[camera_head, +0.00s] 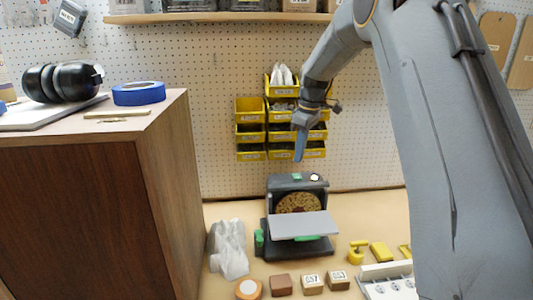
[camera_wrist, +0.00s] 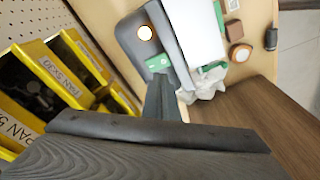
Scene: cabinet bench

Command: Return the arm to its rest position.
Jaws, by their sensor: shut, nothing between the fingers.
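My arm (camera_head: 430,120) reaches in from the right side of the head view and bends down at the wrist. My gripper (camera_head: 300,146) points downward above the bench, in front of the yellow bins and above the black machine. It is shut and empty. In the wrist view the dark closed fingers (camera_wrist: 165,98) point toward the machine, seemingly apart from it. The black machine (camera_head: 283,183) stands on the bench with a grey plate at its front and a speckled round disc inside. It also shows in the wrist view (camera_wrist: 140,38).
Yellow bins (camera_head: 250,131) hang on the pegboard behind my gripper. A wooden cabinet (camera_head: 90,205) stands at left with a blue tape roll (camera_head: 138,93) and black ear muffs on top. A crumpled plastic bag (camera_head: 229,248), small blocks and yellow pieces lie on the bench (camera_head: 365,205).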

